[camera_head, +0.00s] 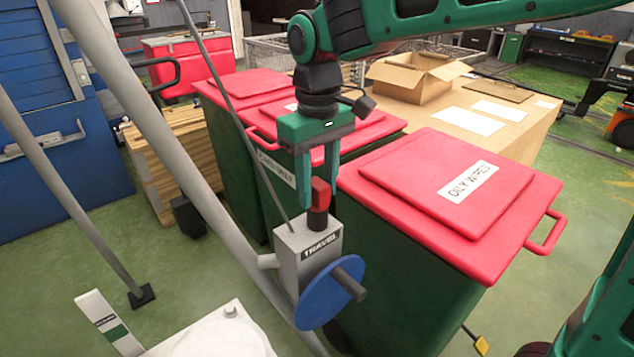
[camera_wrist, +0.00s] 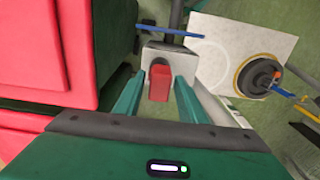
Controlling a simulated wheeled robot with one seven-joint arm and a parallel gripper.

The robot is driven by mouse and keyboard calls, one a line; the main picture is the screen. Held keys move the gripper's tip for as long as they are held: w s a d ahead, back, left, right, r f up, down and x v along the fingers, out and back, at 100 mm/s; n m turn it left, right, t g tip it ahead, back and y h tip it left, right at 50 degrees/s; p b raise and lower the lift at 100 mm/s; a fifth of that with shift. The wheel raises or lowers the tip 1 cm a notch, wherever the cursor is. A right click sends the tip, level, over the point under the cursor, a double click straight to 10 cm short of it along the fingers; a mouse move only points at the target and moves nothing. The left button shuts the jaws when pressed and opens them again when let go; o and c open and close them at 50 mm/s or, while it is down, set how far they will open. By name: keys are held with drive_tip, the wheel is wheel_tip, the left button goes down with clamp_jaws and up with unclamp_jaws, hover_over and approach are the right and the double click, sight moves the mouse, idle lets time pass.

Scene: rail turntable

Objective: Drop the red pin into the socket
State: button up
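A red pin (camera_head: 320,190) stands upright at the top of a grey box labelled TRAVEL (camera_head: 295,243), with a dark part at its lower end. My gripper (camera_head: 318,198) points down over the box, its green fingers on either side of the pin. In the wrist view the pin (camera_wrist: 160,84) shows between the fingertips (camera_wrist: 160,77), with a gap on each side, so the gripper is open. How the pin's lower end meets the box is hard to see. I cannot identify the socket with certainty.
A blue wheel (camera_head: 328,293) with a dark handle is on the box's front. A grey slanted rail (camera_head: 165,135) passes on the left. Red-lidded bins, one labelled OILY WIPES (camera_head: 440,195), stand close behind and right. A white plate (camera_wrist: 212,36) carries a dark round fitting (camera_wrist: 257,77).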

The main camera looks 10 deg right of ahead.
drive_tip(key=shift+o, duration=0.4)
wheel_tip(320, 180, up, 11)
drive_tip(key=shift+f, duration=0.15)
idle(0.6)
